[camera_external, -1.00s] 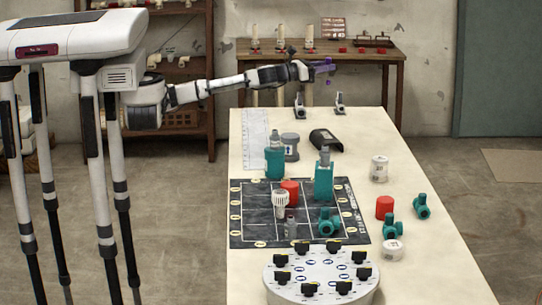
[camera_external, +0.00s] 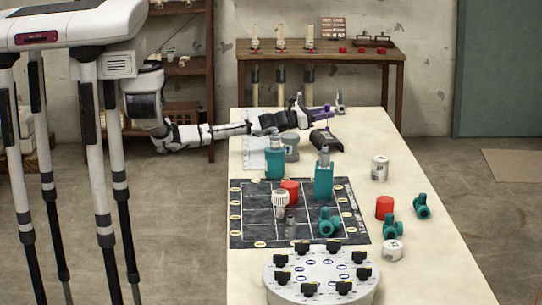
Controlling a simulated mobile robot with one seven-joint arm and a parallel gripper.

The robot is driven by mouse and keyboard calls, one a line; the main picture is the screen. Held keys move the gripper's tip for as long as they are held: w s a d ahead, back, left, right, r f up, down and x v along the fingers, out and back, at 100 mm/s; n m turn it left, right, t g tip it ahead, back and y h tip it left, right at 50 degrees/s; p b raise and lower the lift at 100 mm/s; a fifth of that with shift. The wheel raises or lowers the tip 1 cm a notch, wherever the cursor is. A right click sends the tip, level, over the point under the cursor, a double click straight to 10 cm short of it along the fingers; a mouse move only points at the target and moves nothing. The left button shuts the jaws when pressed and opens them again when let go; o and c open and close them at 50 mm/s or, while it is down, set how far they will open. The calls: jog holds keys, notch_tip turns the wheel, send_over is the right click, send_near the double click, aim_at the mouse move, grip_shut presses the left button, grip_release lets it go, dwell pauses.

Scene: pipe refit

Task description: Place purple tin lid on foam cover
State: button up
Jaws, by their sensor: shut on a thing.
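My gripper (camera_external: 318,113) is at the far end of the white table, low, just above and behind the dark foam cover (camera_external: 326,141). It is shut on the purple tin lid (camera_external: 327,108), which is very small here and hard to tell from the fingers. The foam cover is a dark, curved piece lying on the table. I cannot tell whether the lid touches it.
A grey container (camera_external: 290,147) and a teal bottle (camera_external: 275,160) stand left of the cover, near my arm. A teal block-like bottle (camera_external: 324,178) stands in front. A white jar (camera_external: 379,168) is at right. Dark clamps (camera_external: 339,103) stand behind.

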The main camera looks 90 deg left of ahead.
jog(key=shift+f, duration=0.75)
jog(key=shift+f, duration=0.2)
jog(key=o, duration=1)
jog(key=shift+o, duration=0.2)
jog(key=shift+r, duration=0.1)
jog(key=shift+r, duration=0.15)
jog(key=b+v, duration=0.3)
jog(key=v, duration=0.7)
jog(key=shift+s, duration=0.3)
jog(key=shift+s+d, duration=0.25)
jog(key=shift+s, duration=0.45)
